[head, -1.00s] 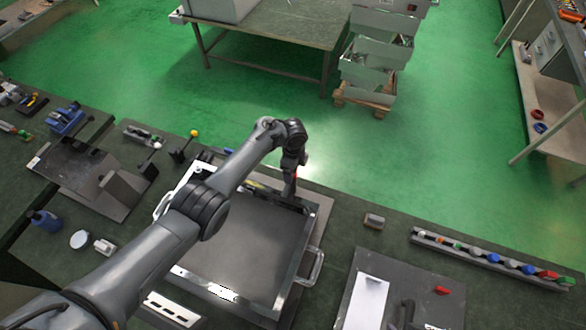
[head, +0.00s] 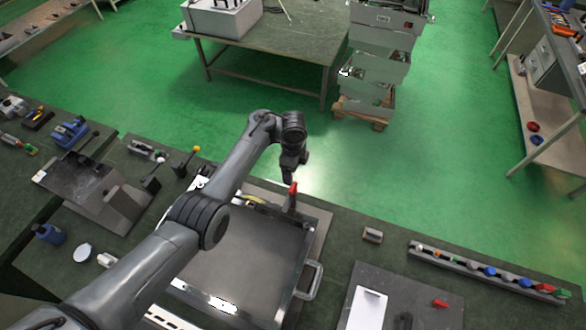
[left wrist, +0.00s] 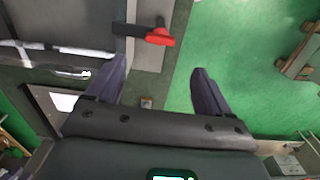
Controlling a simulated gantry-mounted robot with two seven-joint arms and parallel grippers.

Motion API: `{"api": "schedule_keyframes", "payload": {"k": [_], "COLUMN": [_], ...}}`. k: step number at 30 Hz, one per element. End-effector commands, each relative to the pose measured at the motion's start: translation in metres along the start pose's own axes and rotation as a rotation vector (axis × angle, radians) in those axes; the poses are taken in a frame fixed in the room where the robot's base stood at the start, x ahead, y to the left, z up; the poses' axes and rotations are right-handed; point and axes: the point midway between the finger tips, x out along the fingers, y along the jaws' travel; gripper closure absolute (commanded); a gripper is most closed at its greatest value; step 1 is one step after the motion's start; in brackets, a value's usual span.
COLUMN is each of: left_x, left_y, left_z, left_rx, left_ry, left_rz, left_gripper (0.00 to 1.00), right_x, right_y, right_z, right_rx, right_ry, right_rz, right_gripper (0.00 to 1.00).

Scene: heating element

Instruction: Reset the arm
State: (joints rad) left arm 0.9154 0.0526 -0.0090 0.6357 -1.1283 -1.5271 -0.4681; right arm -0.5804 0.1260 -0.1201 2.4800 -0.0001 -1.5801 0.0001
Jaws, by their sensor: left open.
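My left gripper (head: 290,179) hangs at the far edge of the metal tray (head: 248,250) in the head view. In the left wrist view its two fingers (left wrist: 158,88) are spread apart with nothing between them. A red-tipped lever (head: 293,190) stands at the tray's far right corner, just below the gripper. In the left wrist view the red tip (left wrist: 160,38) lies ahead of the fingers, apart from them. My left arm covers the tray's left part. My right gripper is not in view.
A small metal block (head: 372,235) and a long rail with coloured knobs (head: 480,270) lie to the right on the bench. A yellow-knobbed lever (head: 190,158) stands left of the arm. Stacked bins (head: 378,60) stand on the floor beyond.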

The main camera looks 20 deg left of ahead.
Motion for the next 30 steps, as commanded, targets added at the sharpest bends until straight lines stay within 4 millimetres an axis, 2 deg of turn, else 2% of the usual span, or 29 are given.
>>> {"api": "schedule_keyframes", "payload": {"k": [10,14,17,20,24,26,30], "left_x": [0.005,0.021,0.038,0.056,0.073,0.075,0.069], "left_y": [0.002,0.011,0.025,0.048,0.093,0.115,0.173], "left_z": [0.001,0.006,0.011,0.017,0.021,0.022,0.022], "left_rx": [-0.020,-0.090,-0.188,-0.316,-0.513,-0.597,-0.789], "left_ry": [-0.004,-0.016,-0.029,-0.040,-0.039,-0.030,0.004], "left_rz": [-0.004,-0.019,-0.045,-0.079,-0.135,-0.158,-0.205], "left_gripper": [0.19,0.19,0.19,0.19,0.19,0.19,0.19], "right_x": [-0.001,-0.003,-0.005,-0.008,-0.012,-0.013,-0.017], "right_y": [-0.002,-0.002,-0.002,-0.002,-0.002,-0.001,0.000], "right_z": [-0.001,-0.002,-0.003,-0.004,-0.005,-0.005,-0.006], "right_rx": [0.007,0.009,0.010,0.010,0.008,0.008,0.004], "right_ry": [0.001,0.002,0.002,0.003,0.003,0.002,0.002], "right_rz": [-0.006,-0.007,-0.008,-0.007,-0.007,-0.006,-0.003], "right_gripper": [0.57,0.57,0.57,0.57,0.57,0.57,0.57]}}
